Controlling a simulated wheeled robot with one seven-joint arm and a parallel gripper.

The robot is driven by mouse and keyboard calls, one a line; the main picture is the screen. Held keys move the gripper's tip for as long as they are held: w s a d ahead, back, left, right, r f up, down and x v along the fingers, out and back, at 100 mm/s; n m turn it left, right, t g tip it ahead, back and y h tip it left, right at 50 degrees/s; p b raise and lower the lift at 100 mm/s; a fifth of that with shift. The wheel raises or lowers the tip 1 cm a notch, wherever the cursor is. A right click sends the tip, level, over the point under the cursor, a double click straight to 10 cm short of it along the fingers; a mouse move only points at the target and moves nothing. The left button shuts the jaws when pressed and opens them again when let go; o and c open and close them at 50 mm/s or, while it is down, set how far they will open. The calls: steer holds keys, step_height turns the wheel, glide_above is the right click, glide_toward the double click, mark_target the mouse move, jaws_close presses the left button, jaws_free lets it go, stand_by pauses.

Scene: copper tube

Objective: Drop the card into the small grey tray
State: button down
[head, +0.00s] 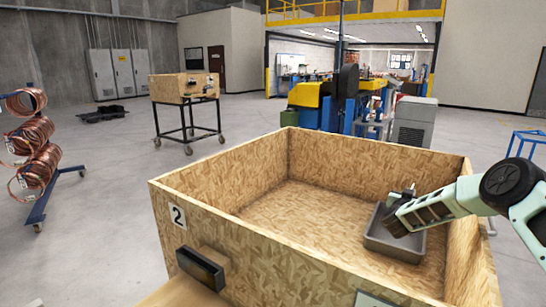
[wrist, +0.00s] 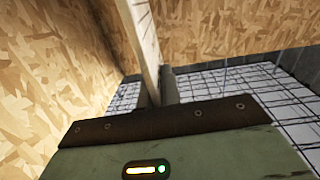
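The small grey tray (head: 395,248) sits on the floor of the wooden box, near its right side. My gripper (head: 395,222) is over the tray, reaching in from the right and tilted downward. In the wrist view, a pale thin strip, which looks like the card (wrist: 140,40), stands up from between the close-set dark fingers of my gripper (wrist: 158,92). It is seen nearly edge-on. The tray also shows behind the fingers in the wrist view (wrist: 298,62). The card cannot be made out in the head view.
The wooden box (head: 225,232) has tall walls around the tray, and its floor left of the tray is clear. A black holder (head: 201,268) is on its front outside. A wheeled stand (head: 185,90), copper coils (head: 35,150) and machinery (head: 330,100) stand well away.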

step_height(320, 180, down, 2)
steer(key=shift+b, duration=0.35)
steer(key=c, duration=1.5)
jaws_free()
steer(key=shift+c, duration=0.2)
steer(key=shift+s+a, duration=0.1)
steer(key=b+v, duration=0.2)
steer(key=v, duration=1.5)
steer(key=shift+a, duration=0.1)
